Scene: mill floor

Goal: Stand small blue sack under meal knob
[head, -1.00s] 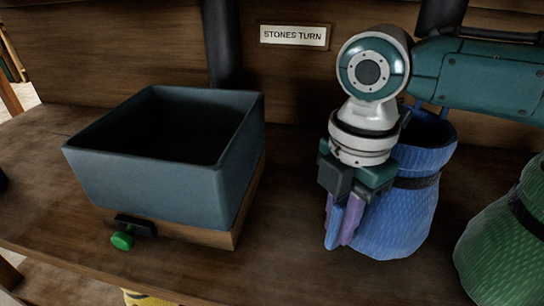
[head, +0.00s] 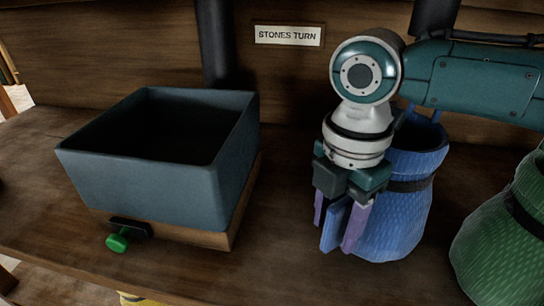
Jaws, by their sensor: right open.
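A blue sack (head: 402,215) with a dark band stands upright on the wooden bench, right of centre. My right gripper (head: 338,228) is in front of its left side, pointing down, with purple fingers apart. A flat blue piece shows between the fingers; I cannot tell whether it belongs to the sack. The gripper and arm hide part of the sack's left side and top. A green knob (head: 117,241) sticks out low on the front of a grey-blue open box (head: 150,190) at the left. No label shows whether it is the meal knob. My left gripper is not in view.
A green sack (head: 497,245) stands at the right edge. A "STONES TURN" sign (head: 289,36) is on the back wall, between two dark posts. Part of something yellow (head: 145,299) shows below the bench's front edge. The bench between box and blue sack is clear.

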